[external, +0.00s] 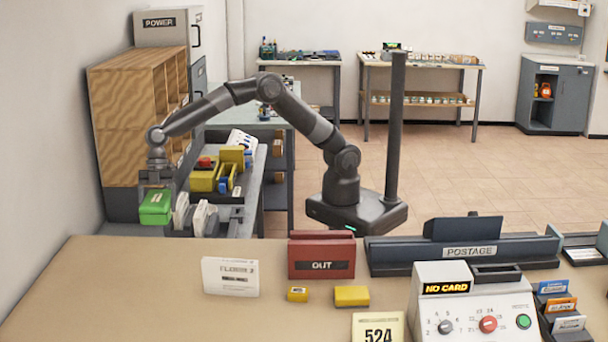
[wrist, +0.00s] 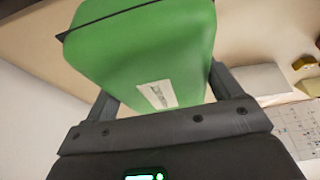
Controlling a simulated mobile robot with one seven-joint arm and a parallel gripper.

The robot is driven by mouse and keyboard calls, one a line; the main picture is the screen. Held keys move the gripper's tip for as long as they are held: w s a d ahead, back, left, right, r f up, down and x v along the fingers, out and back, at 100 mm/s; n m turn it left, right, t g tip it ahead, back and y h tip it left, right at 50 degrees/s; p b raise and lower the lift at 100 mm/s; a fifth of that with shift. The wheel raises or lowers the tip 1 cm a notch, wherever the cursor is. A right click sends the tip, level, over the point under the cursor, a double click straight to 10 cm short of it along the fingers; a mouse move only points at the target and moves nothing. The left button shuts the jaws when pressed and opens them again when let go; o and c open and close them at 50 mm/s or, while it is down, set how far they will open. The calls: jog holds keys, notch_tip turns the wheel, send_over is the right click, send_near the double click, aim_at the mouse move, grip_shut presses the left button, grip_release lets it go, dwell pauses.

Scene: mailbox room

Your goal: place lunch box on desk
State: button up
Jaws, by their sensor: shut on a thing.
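A green lunch box (external: 155,206) with a small white label is held in my gripper at the left of the external view. My gripper (external: 156,178) points down and is shut on it, with the box hanging below the fingers. In the wrist view the lunch box (wrist: 145,50) fills the upper middle, between the two fingers (wrist: 163,85). The tan desk (external: 130,290) spans the front of the external view. The box appears near the desk's far left edge; the exact gap and height cannot be told.
On the desk stand a white sign (external: 230,277), a red OUT box (external: 321,257), small yellow boxes (external: 351,296), a 524 card (external: 377,327) and a grey control unit (external: 474,310). The desk's left part is clear. A wooden cubby (external: 130,110) stands behind the box.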

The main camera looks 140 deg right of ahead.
aim_at(155, 198)
jog(key=shift+s+d+r, duration=0.4)
jog(key=shift+s+d, duration=0.05)
jog(key=shift+d, duration=0.1)
notch_tip(155, 198, up, 5)
jog(key=shift+d+r, duration=0.15)
jog(key=shift+r, duration=0.05)
jog(key=d+m+t+h, duration=0.1)
jog(key=d+m+h, duration=0.2)
jog(key=d+m, duration=1.25)
jog(key=shift+s+d+f+n, duration=0.1)
jog(key=shift+d+f+n, duration=0.95)
jog(key=shift+f, duration=3.3)
jog(key=shift+d+f+n, duration=1)
jog(key=shift+d+f, duration=0.1)
jog(key=shift+f, duration=3.25)
jog(key=shift+s+d+f+n, duration=0.1)
jog(key=shift+d+f+n, duration=0.95)
jog(key=shift+f, duration=3.3)
jog(key=shift+f, duration=0.15)
jog(key=o, duration=1)
jog(key=shift+c, duration=0.2)
